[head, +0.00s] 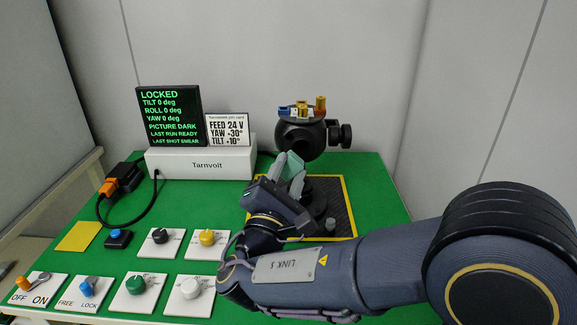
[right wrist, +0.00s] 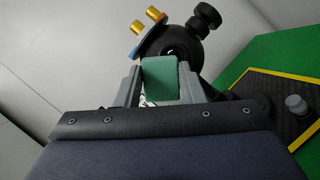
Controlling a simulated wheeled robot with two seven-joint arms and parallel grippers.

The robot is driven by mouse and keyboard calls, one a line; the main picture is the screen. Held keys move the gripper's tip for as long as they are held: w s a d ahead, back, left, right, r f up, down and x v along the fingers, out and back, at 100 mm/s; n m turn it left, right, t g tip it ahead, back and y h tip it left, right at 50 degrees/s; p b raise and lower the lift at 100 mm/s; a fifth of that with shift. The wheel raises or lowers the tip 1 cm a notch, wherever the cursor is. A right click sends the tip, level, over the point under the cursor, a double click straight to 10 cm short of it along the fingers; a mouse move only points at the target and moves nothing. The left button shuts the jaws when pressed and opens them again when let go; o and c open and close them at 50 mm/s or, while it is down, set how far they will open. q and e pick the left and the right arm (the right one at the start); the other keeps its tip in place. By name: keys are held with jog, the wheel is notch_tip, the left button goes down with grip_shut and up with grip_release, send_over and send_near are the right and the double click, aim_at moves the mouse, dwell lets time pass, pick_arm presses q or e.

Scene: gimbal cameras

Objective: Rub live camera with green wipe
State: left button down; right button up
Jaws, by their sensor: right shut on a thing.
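My right gripper (head: 290,176) is shut on the green wipe (head: 297,178), a small green block. In the right wrist view the wipe (right wrist: 160,80) sits between the two grey fingers, in front of the camera's dark body. The black gimbal camera (head: 300,138) stands on the dark mat behind the gripper, with blue, white, orange and brown connectors on top. It also shows in the right wrist view (right wrist: 184,45). I cannot tell whether the wipe touches the camera. My left gripper is not in view.
A white Tarnvoit box (head: 200,165) carries a display (head: 170,117) reading LOCKED and PICTURE DARK, and a card (head: 228,130). Switch plates with knobs (head: 140,287) cover the front left of the green table. A yellow square (head: 78,237) and a cabled orange plug (head: 108,187) lie at left.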

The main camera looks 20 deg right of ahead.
jog(key=shift+s, duration=0.25)
jog(key=shift+s+a, duration=0.25)
jog(key=shift+s, duration=0.45)
jog(key=shift+s+a, duration=0.2)
jog(key=shift+s, duration=0.5)
